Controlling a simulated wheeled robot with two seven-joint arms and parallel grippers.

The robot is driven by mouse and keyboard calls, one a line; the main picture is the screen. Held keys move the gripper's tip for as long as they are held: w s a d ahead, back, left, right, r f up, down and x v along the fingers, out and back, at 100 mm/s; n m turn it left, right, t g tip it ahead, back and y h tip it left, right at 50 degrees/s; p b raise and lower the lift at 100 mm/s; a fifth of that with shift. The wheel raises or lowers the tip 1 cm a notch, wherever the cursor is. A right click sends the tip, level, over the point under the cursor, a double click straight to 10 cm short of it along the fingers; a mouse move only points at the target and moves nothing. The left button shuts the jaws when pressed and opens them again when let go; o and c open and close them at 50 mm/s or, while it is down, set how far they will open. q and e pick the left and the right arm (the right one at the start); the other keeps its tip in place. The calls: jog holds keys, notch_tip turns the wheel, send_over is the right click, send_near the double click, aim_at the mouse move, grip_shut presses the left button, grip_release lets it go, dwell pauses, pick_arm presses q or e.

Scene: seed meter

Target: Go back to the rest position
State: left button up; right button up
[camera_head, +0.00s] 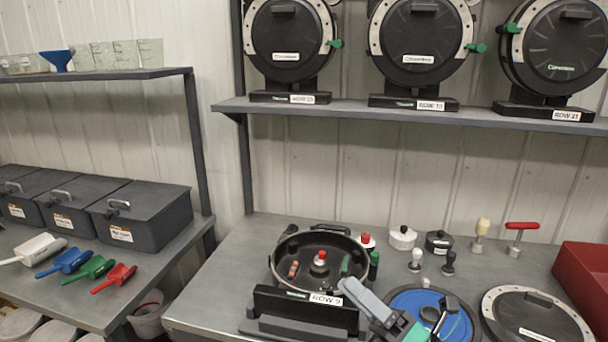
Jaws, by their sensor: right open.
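My right gripper (396,308) is at the bottom centre, open. It is in front of the seed meter housing and the blue disc, and part of it is cut off by the lower edge. I see nothing held in it, though its jaws partly overlap the disc behind. The open black seed meter housing (281,262) stands on the bench behind a base labelled ROW 9 (325,299). The blue disc (402,299) lies flat right of it. A round black cover (538,318) with a pale rim lies at the lower right. My left gripper is not in view.
Several closed meters stand on the upper shelf (400,112). Small knobs and black and white pots (402,238) stand along the bench's back. A red bin (585,280) is at the right edge. Coloured scoops (90,269) and dark lidded bins (145,217) occupy the left bench.

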jog(key=w+d+f+m+t+h, duration=0.3)
jog(key=d+f+m+t+h, duration=0.55)
jog(key=m+h, duration=1)
jog(key=s+d+f+m+g+h, duration=0.1)
jog(key=s+d+f+m+g, duration=0.15)
jog(key=f+m+g, duration=0.35)
jog(key=s+d+f+m+g+h, duration=0.15)
jog(key=d+f+m, duration=0.25)
jog(key=f, duration=0.4)
jog(key=s+f+m+g+y, duration=0.1)
jog(key=s+f+m+g, duration=0.2)
jog(key=s+f+g, duration=0.5)
jog(key=s+f+m+g, duration=0.3)
jog(key=s+f, duration=0.2)
jog(key=s, duration=0.7)
notch_tip(320, 180, down, 32)
jog(key=r+p, duration=0.1)
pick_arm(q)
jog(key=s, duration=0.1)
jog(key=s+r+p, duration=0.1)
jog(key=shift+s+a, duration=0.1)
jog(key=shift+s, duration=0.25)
pick_arm(e)
jog(key=s+d+f+g, duration=0.2)
jog(key=s+d+f, duration=0.1)
jog(key=s+f, duration=1.4)
jog(key=shift+s+f, duration=0.3)
jog(key=shift+s, duration=0.85)
